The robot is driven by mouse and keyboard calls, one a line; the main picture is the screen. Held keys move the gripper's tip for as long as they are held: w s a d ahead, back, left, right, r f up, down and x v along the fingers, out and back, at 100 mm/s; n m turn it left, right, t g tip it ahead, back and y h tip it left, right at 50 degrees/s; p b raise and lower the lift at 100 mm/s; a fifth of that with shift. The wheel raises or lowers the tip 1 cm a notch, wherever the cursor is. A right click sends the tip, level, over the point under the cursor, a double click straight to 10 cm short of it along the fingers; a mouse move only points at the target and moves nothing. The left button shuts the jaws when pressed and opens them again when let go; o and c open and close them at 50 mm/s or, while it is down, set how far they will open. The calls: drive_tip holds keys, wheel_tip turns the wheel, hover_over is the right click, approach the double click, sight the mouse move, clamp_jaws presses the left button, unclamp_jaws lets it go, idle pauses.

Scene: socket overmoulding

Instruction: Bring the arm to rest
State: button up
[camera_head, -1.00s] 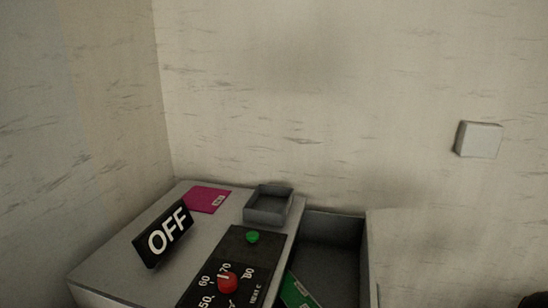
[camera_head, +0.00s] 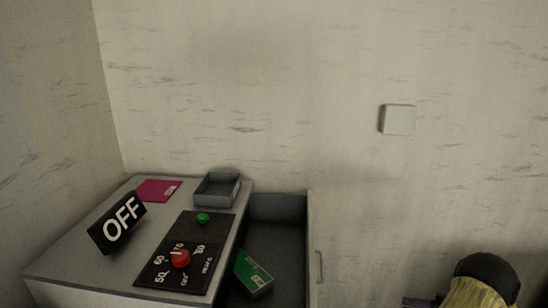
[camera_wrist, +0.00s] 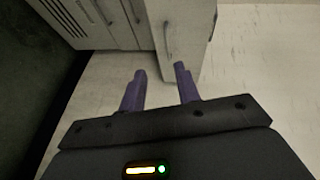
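My gripper (camera_wrist: 160,73) shows in the wrist view with its two purple fingers apart and nothing between them. It is open and empty, above the pale floor and in front of grey cabinet fronts. In the head view, a dark and yellowish rounded part, likely of my own arm, shows at the lower right, with a small purple bit beside it. The fingertips cannot be made out there.
A grey cabinet (camera_head: 75,270) carries an OFF sign (camera_head: 117,221), a black dial panel (camera_head: 185,255), a magenta card (camera_head: 158,190) and a small grey tray (camera_head: 217,190). An open drawer (camera_head: 278,207) beside it holds a green box (camera_head: 253,274). A white wall box (camera_head: 397,119) hangs at right.

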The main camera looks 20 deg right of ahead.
drive_tip(key=w+a+r+n+h, duration=0.15)
drive_tip(key=w+r+h, duration=0.3)
drive_tip(key=w, duration=0.85)
drive_tip(key=w+a+r+n+g+h+p, duration=0.1)
drive_tip(key=w+a+r+n+h+p, duration=0.35)
drive_tip(key=w+a+r, duration=0.8)
drive_tip(key=s+a+g+h, duration=0.1)
drive_tip(key=s+a+g, duration=0.1)
drive_tip(key=a, duration=0.6)
drive_tip(key=s+a+g+h, duration=0.1)
drive_tip(key=s+a+g, duration=0.15)
drive_tip(key=a, duration=0.65)
drive_tip(key=s+a+f+n+g+y, duration=0.1)
drive_tip(key=s+a+g, duration=0.4)
drive_tip(key=s+a, duration=0.8)
drive_tip(key=shift+s+f+n+y+p, duration=0.2)
drive_tip(key=shift+s+n+y+p, duration=0.3)
drive_tip(key=shift+s+n, duration=0.55)
drive_tip(key=shift+w, duration=0.2)
drive_tip(key=shift+s, duration=0.1)
